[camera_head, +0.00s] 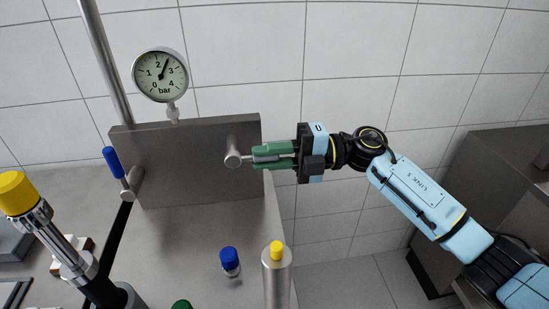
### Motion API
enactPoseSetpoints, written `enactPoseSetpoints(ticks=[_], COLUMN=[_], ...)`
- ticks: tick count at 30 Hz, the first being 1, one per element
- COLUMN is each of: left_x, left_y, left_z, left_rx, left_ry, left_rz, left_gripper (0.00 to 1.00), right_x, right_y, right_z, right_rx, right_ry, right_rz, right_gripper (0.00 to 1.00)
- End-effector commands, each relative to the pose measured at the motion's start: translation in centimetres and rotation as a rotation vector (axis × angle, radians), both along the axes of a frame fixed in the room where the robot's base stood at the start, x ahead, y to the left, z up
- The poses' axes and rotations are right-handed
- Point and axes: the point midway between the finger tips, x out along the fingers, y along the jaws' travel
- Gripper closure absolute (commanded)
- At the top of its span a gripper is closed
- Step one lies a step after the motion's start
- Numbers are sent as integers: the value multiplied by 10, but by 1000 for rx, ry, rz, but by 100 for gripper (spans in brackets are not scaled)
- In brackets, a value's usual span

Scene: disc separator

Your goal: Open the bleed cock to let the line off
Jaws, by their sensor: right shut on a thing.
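The bleed cock (234,157) is a short grey metal stub on the right part of a grey upright panel (190,185). My right gripper (258,155) has green fingers and reaches in from the right beside the stub. It is shut on the cock's handle, which lies roughly level between the fingers and is mostly hidden by them. A round pressure gauge (160,75) stands above the panel, its needle between 2 and 3 bar. A second cock with a blue lever (114,162) sits at the panel's left edge, its lever tilted up to the left. My left gripper is not in view.
A yellow-topped metal fitting (18,193) stands at the left. A blue-capped vial (230,262) and a metal cylinder with a yellow top (277,275) stand below the panel. A vertical pipe (105,60) runs up behind. A dark grey cabinet (500,165) is at the right.

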Motion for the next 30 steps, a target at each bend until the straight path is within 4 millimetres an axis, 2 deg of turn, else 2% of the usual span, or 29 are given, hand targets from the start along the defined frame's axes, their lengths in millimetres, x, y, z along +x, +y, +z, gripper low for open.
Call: enactPoseSetpoints(ticks=[1,8,9,14,25,30], left_x=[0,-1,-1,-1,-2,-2], left_y=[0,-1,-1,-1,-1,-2], left_z=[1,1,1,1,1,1], left_rx=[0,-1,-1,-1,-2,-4], left_ry=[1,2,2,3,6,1], left_rz=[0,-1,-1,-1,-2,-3], left_gripper=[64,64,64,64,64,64], right_x=[-5,-5,-5,-5,-3,-1], right_y=[12,12,11,10,0,-22], right_z=[1,2,2,1,0,0], right_rx=[9,9,9,7,6,4], right_ry=[-2,-1,-1,0,4,4], right_rz=[13,12,12,9,1,0], right_gripper=[100,100,79,60,60,60])
